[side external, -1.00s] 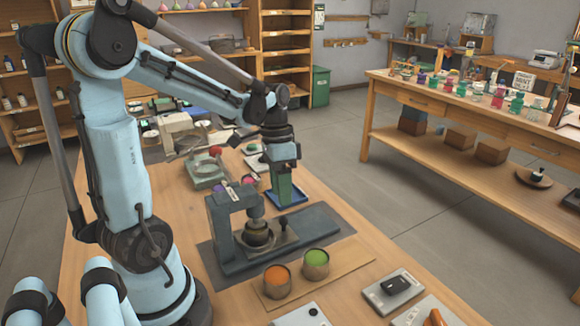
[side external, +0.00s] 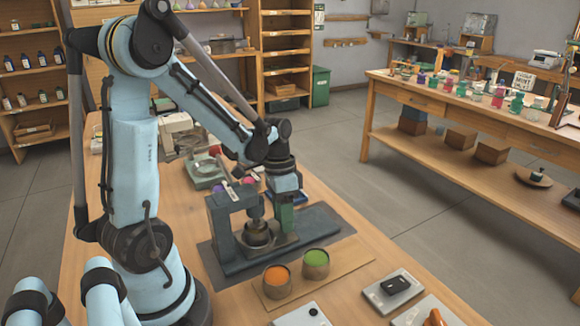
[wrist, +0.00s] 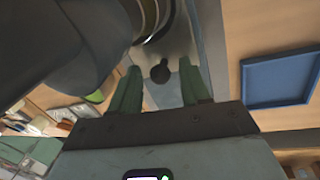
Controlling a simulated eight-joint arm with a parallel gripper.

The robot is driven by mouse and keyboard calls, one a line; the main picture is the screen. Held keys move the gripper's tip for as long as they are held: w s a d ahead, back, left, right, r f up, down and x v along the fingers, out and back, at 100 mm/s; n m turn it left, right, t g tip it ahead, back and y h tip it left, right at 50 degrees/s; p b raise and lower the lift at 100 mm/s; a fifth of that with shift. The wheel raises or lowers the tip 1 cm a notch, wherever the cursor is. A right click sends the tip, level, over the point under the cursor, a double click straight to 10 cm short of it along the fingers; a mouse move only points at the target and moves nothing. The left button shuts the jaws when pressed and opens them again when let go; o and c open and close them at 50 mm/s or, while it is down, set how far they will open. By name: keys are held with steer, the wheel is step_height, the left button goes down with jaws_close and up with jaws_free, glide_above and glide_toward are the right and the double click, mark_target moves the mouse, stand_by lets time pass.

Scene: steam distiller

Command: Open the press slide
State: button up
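The press (side external: 222,222) is a grey-blue frame on a long dark base, with a dark round pot (side external: 257,234) under its ram. The press slide (wrist: 172,52) is a flat grey plate with a dark knob (wrist: 160,73) on it. In the side view my gripper (side external: 285,224) points down at the right of the pot, low over the slide, and hides the knob. In the wrist view my gripper (wrist: 160,86) has its two green fingers apart, one on each side of the knob, with gaps showing. Whether they are down at knob height is hard to tell.
An orange-filled cup (side external: 277,281) and a green-filled cup (side external: 316,264) stand on a board in front of the press. A blue tray (wrist: 280,80) lies beside the press. A scale-like device (side external: 394,291) is at the front right.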

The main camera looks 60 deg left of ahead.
jaws_close()
steer(key=shift+w, duration=0.1)
steer(key=w, duration=1.2)
steer(key=shift+w, duration=0.35)
steer(key=shift+o, duration=0.8)
jaws_free()
step_height(320, 180, up, 12)
steer(key=a, duration=0.2)
steer(key=shift+w+a, duration=0.2)
steer(key=shift+d, duration=0.1)
